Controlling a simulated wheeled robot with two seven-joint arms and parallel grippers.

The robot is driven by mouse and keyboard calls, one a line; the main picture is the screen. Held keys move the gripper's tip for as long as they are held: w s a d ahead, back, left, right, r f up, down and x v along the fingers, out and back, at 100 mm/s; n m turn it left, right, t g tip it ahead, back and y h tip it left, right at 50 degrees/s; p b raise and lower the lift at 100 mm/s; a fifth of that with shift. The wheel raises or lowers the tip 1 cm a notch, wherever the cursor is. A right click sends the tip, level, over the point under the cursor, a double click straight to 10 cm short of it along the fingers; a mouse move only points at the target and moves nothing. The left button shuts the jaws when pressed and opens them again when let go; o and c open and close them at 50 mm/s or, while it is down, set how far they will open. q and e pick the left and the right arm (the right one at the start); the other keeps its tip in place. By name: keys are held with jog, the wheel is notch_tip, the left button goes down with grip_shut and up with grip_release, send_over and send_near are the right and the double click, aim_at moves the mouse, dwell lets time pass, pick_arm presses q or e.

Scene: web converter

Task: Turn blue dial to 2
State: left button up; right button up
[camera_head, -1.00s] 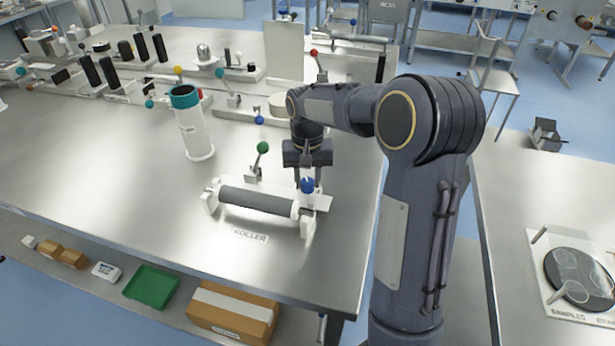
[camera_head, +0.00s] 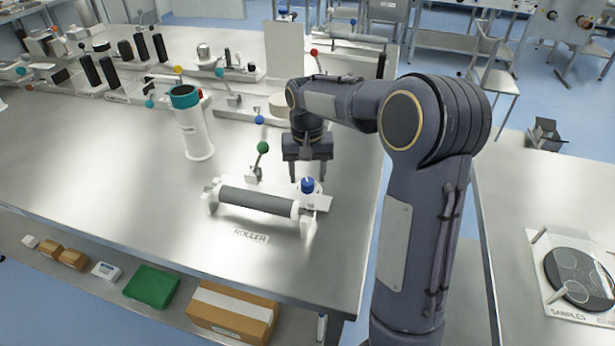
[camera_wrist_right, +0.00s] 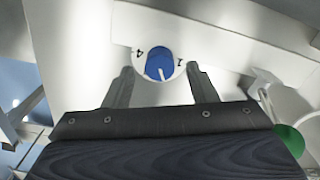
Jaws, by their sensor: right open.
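The blue dial (camera_head: 307,185) stands on a white plate at the right end of the roller unit. In the right wrist view the blue dial (camera_wrist_right: 159,64) has a white pointer line, with the marks 4 and 1 readable beside it. My right gripper (camera_head: 308,179) is open, pointing down just above and behind the dial. In the wrist view its two fingers (camera_wrist_right: 156,82) are spread on either side of the dial, with nothing gripped. Whether they touch the dial is hard to tell; the other marks are hidden or unreadable. My left gripper is not in view.
The grey roller (camera_head: 257,201) lies left of the dial on the table (camera_head: 130,215). A lever with a green ball (camera_head: 263,147) stands close behind it. A white canister with a teal rim (camera_head: 195,130) stands further left. The table's front right is clear.

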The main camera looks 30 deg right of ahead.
aim_at(307, 181)
notch_tip(307, 181, up, 5)
jog(key=shift+r, duration=0.5)
jog(key=shift+s, duration=0.1)
jog(key=s+a+f+n+t+y, duration=0.1)
jog(key=s+a, duration=0.3)
jog(key=s, duration=0.4)
jog(key=s+a+n+t+y, duration=0.1)
jog(key=s+a, duration=0.3)
jog(key=s, duration=0.4)
jog(key=s+a+f+n+t+y, duration=0.1)
jog(key=s+a+n+t, duration=0.1)
jog(key=s, duration=0.6)
jog(key=shift+s+a+f+t+y, duration=0.2)
jog(key=shift+a+t, duration=0.2)
jog(key=shift+a, duration=0.15)
jog(key=shift+s+a+f+t+y, duration=0.1)
jog(key=shift+a+t+y, duration=0.1)
jog(key=shift+a+t, duration=0.3)
